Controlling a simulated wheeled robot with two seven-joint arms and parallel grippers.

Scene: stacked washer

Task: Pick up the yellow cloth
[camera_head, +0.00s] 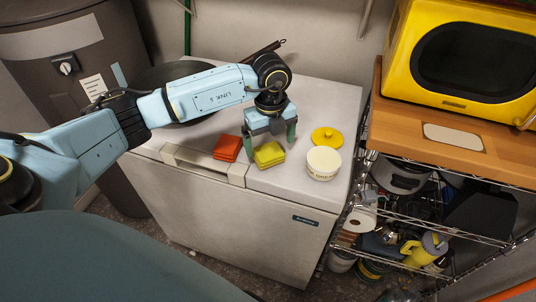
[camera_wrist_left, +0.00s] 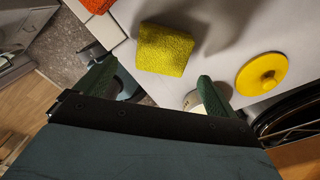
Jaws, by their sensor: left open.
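The folded yellow cloth (camera_head: 269,154) lies on the white top of the chest (camera_head: 315,95), near its front edge. In the left wrist view the cloth (camera_wrist_left: 164,49) lies beyond and roughly between the two green fingertips. My left gripper (camera_head: 270,140) is above and just behind the cloth, fingers pointing down. It is open and empty, with one finger to each side in the wrist view (camera_wrist_left: 152,85). I cannot tell exactly how far the fingertips are above the surface. My right gripper is not in view.
A folded orange cloth (camera_head: 227,148) lies left of the yellow one. A white tub (camera_head: 323,163) stands to its right, with a yellow lid (camera_head: 327,138) behind it. A dark pan (camera_head: 185,82) sits at the back left. A wire shelf (camera_head: 440,165) with a yellow microwave (camera_head: 465,55) stands right.

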